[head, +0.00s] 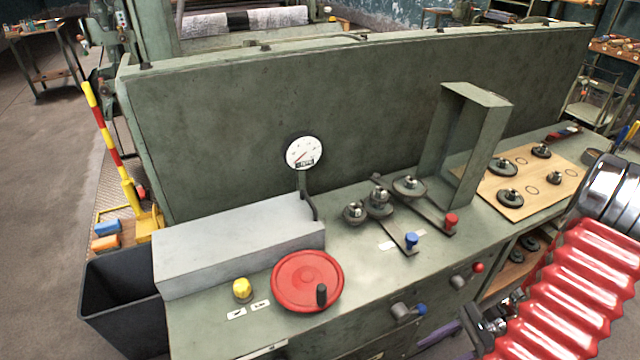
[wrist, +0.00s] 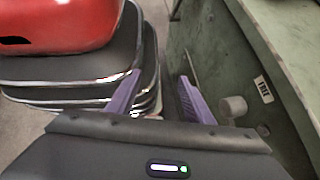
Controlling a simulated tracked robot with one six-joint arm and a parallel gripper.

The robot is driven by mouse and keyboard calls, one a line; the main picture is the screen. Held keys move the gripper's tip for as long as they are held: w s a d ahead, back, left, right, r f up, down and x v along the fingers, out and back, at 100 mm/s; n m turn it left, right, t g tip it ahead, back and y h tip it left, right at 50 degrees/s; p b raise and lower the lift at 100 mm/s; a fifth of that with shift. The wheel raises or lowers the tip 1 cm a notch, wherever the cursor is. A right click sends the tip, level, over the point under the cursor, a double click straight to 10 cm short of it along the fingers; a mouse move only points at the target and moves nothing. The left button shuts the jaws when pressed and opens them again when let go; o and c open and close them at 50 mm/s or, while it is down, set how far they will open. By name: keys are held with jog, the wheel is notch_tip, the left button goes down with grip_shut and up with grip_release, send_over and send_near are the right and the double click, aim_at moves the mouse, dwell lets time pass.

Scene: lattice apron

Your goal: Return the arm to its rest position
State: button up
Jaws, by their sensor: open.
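My arm, with its red ribbed sleeve, crosses the right side of the head view. My gripper (wrist: 160,92) shows in the wrist view as two purple fingers standing well apart. Nothing is between them. The fingers are beside the green side of the bench (wrist: 215,60), which is to their right. In the head view only a bit of purple shows low down behind my arm, at the bench's front, and the fingertips cannot be made out there.
The bench top carries a red handwheel (head: 307,282), a yellow knob (head: 242,290), a gauge (head: 304,153), a grey block (head: 235,245), a green frame (head: 486,140) and a wooden board (head: 526,205) with dark discs. A black bin (head: 122,305) stands at left.

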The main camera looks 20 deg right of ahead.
jog(key=w+a+r+n+h, duration=0.25)
jog(key=a+r+n, duration=0.2)
jog(key=r, duration=0.35)
jog(key=w+a+r+n+t+h, duration=0.1)
jog(key=w+a+r+n+h, duration=0.2)
jog(key=r+n, duration=0.4)
jog(key=w+a+r+n+h, duration=0.1)
jog(key=a+r+n+h, duration=0.35)
jog(key=r, duration=0.45)
jog(key=a+r+n+t, duration=0.3)
jog(key=a+r+n, duration=0.1)
jog(key=a+r, duration=0.4)
jog(key=shift+s+a+r+t, duration=0.2)
jog(key=shift+s+a+t, duration=0.15)
jog(key=shift+a, duration=0.3)
jog(key=shift+c, duration=0.4)
